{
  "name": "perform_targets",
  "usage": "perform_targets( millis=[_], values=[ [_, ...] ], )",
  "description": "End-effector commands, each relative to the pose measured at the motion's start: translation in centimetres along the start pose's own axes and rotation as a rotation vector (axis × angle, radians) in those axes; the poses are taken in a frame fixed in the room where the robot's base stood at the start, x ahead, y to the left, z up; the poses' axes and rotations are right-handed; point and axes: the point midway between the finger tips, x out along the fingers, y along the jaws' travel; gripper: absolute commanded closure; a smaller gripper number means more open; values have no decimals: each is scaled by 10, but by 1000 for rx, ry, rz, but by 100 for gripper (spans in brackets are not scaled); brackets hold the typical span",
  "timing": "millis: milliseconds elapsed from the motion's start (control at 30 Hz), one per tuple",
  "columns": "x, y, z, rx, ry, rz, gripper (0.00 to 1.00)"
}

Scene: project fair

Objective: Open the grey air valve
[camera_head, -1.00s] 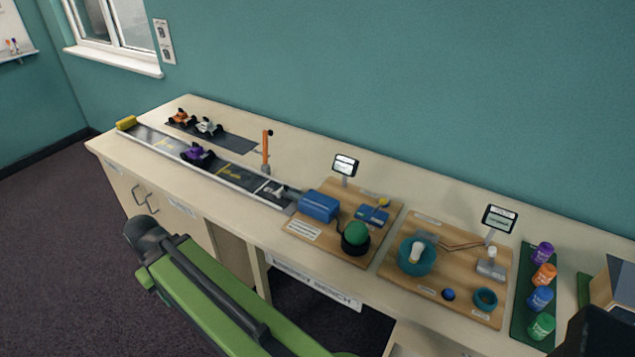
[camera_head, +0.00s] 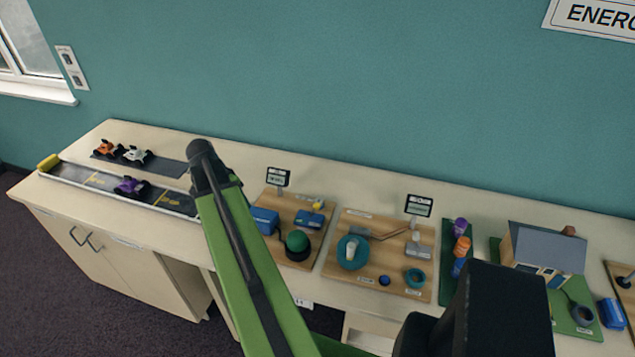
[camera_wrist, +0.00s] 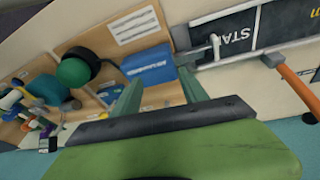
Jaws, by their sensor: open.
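In the wrist view a small grey fitting (camera_wrist: 215,46) stands between the blue tank (camera_wrist: 149,66) and the start end of the track. I take it for the grey air valve, but its handle position is unclear. In the head view my arm covers that spot; the blue tank (camera_head: 265,220) shows just right of the arm. My gripper (camera_wrist: 160,80) is open and empty in the wrist view. Its two green fingers point toward the blue tank, with the grey fitting beyond the right finger. I cannot tell the distance. My gripper's fingers do not show in the head view.
The track (camera_head: 92,181) carries a purple car (camera_head: 131,186). The green dome (camera_wrist: 74,73) is close to the tank. Other exhibits, including a model house (camera_head: 545,248), fill the bench's right side.

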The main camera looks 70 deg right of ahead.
Motion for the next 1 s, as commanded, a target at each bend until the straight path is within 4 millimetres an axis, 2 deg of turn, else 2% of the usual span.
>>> perform_targets(
  millis=[33, 100, 200, 267, 367, 533, 667, 767, 1000],
  values=[
    [-12, 33, -54, 158, 17, 31, 49],
    [-10, 74, -102, 343, 43, 64, 49],
    [-6, 118, -146, 528, 72, 97, 49],
    [-4, 136, -160, 594, 83, 109, 49],
    [-2, 148, -169, 643, 92, 118, 49],
    [4, 149, -168, 647, 93, 119, 49],
    [16, 150, -168, 646, 92, 119, 49],
    [33, 152, -168, 646, 92, 119, 49],
    [86, 158, -169, 646, 92, 118, 49]
  ],
)
